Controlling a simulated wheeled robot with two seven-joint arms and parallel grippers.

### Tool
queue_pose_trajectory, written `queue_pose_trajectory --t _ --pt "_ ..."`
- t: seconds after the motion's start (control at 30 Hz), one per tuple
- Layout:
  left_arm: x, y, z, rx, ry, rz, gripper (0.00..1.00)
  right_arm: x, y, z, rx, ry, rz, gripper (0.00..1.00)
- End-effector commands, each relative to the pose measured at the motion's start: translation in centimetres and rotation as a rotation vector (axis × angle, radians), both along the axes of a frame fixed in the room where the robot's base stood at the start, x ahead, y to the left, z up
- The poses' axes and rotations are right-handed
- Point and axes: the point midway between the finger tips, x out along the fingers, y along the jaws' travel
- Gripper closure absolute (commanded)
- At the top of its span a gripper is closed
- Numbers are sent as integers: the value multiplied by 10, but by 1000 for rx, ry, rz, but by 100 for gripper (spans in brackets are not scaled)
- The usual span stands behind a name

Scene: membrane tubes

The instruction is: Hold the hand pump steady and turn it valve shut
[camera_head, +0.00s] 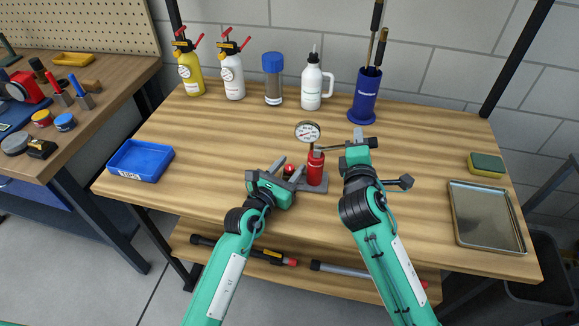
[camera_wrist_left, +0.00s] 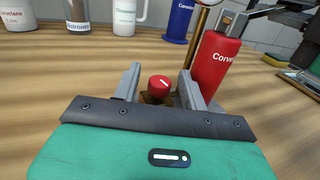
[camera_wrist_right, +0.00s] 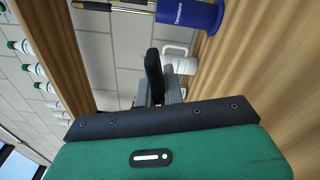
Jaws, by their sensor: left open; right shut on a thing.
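The hand pump (camera_head: 316,169) is a red upright cylinder on a grey base, with a round white gauge (camera_head: 307,132) beside its top. Its red round valve knob (camera_wrist_left: 160,88) sits low at the pump's left side. My left gripper (camera_head: 288,170) is open, with one finger on each side of the knob in the left wrist view; I cannot tell whether they touch it. My right gripper (camera_head: 359,140) is shut on the pump's black handle (camera_wrist_right: 154,76), to the right of the pump. The gripper partly hides the handle.
A blue tray (camera_head: 141,161) stands at the left, and a metal tray (camera_head: 485,217) and a sponge (camera_head: 486,164) at the right. Sprayers (camera_head: 232,75), bottles (camera_head: 313,86) and a blue tool holder (camera_head: 365,97) line the back. The wood between is clear.

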Motion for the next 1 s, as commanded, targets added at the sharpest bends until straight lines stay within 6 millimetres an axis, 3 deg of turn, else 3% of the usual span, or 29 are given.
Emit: queue_pose_trajectory --t 0.37,0.57,0.6,1.0 --pt "4 -2 0 -1 0 0 59 0 0 -1 -1 2 -1 100" --pt "4 -2 0 -1 0 0 98 0 0 -1 -1 2 -1 100" --pt "4 -2 0 -1 0 0 100 0 0 -1 -1 2 -1 100" --pt "5 -3 2 3 -9 -102 100 0 0 -1 -1 2 -1 100"
